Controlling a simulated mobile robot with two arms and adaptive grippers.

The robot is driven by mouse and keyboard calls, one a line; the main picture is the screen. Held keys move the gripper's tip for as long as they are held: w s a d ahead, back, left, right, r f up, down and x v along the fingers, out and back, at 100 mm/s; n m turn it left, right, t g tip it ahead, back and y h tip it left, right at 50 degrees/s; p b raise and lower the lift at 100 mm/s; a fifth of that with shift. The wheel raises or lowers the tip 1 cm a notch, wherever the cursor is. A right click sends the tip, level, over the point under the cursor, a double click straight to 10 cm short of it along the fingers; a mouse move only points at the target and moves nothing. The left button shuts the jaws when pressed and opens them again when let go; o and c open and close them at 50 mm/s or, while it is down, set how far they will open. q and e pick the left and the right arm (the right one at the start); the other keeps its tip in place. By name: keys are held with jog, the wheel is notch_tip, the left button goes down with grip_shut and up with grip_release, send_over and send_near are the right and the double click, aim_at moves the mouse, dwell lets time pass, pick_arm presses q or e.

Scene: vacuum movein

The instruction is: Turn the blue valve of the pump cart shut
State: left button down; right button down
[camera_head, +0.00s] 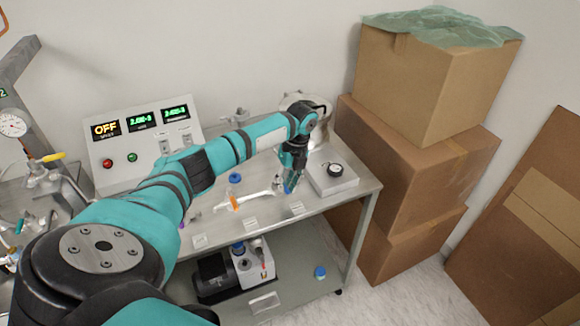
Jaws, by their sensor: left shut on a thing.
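The pump cart (345,220) is a metal table with a lower shelf. My left gripper (290,181) reaches down over its top, near the front right. It is shut on the blue valve (288,188), of which only a small blue part shows between and below the fingers. The valve sits at the right end of a pale metal pipe (258,195); how far the valve is turned cannot be told. An orange handle (233,203) is on the same pipe to the left. My right gripper is out of view.
A control box (140,150) with an "OFF" display stands behind. Stacked cartons (415,180) crowd the right.

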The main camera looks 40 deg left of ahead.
pick_arm(q)
jog(key=shift+s+r+m, duration=0.1)
jog(key=shift+s+m, duration=0.05)
jog(key=shift+m, duration=0.25)
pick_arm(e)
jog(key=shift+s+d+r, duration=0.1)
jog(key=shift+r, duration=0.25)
pick_arm(q)
jog(key=shift+a, duration=0.1)
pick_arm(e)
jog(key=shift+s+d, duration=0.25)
pick_arm(q)
jog(key=c, duration=1.3)
grip_release()
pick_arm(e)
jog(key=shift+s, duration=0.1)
pick_arm(q)
jog(key=r, duration=0.4)
jog(key=w+r, duration=0.1)
jog(key=r, duration=0.2)
jog(key=w+d+r, duration=0.1)
jog(key=r, duration=0.3)
jog(key=shift+r, duration=0.35)
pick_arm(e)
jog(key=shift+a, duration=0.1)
pick_arm(q)
jog(key=shift+d+f, duration=0.1)
